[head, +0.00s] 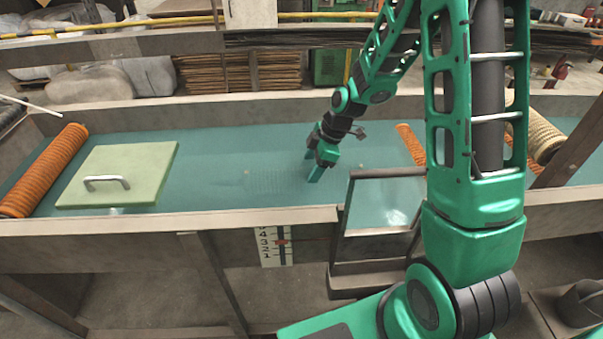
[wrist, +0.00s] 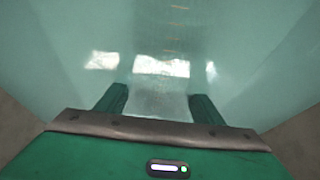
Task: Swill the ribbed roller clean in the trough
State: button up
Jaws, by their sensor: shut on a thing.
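The trough (head: 230,218) is long and grey, filled with blue-green water (head: 215,190). My gripper (head: 316,174) points down into the trough near its middle, fingertips at the water. In the wrist view its two fingers (wrist: 157,98) stand apart, with a pale, see-through, finely patterned thing between them, which I take to be the ribbed roller (wrist: 160,104). In the head view it shows only as a faint meshed shape (head: 282,181) left of the fingers. Its ends and outline are hard to make out. Bright reflections hide part of it.
An orange ribbed roller (head: 45,170) crosses the trough at left, beside a pale green lid (head: 130,165) with a handle. Another orange roller (head: 410,144) and a beige one (head: 545,138) are at right. A framed clear panel (head: 380,215) stands at the front wall near a depth scale (head: 277,246).

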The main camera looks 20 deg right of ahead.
jog(key=shift+s+a, duration=0.2)
jog(key=shift+s, duration=0.45)
jog(key=shift+s+a, duration=0.15)
jog(key=shift+s, duration=0.5)
jog(key=shift+r, duration=0.15)
notch_tip(320, 180, up, 26)
dwell(2.2)
dwell(0.8)
